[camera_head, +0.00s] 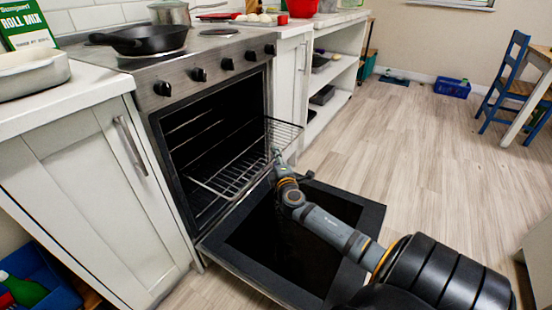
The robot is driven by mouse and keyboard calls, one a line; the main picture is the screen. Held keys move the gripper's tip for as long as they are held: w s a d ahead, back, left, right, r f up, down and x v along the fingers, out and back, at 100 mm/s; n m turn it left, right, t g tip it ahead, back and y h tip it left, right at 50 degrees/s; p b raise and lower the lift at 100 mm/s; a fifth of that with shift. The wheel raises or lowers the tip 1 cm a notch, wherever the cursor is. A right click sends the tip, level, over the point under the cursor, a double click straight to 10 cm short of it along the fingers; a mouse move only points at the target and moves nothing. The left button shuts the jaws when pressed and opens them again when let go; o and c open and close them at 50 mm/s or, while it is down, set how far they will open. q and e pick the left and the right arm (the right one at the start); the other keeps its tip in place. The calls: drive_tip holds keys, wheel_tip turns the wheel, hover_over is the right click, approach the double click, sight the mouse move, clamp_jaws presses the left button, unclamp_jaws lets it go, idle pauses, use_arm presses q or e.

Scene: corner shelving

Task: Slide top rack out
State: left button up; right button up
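The oven (222,85) is open, with its door (355,200) folded down in front. A wire rack (228,178) sits at mid-height in the oven, and its front part sticks out past the opening. Thin wires or rails also show above and below it in the dark interior, but they are too dim to tell apart. My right arm reaches over the door from the lower right. My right gripper (277,156) is at the front edge of the rack, toward its right side. Its fingers are too small to show whether they grip the bar. My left gripper is out of view.
A black pan (150,40) and a pot (170,12) stand on the stovetop. White cabinets (95,190) flank the oven. The wooden floor (420,150) beyond the door is clear up to a blue chair (505,80) and a blue crate (452,88).

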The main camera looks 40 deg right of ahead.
drive_tip(key=v, duration=1.2)
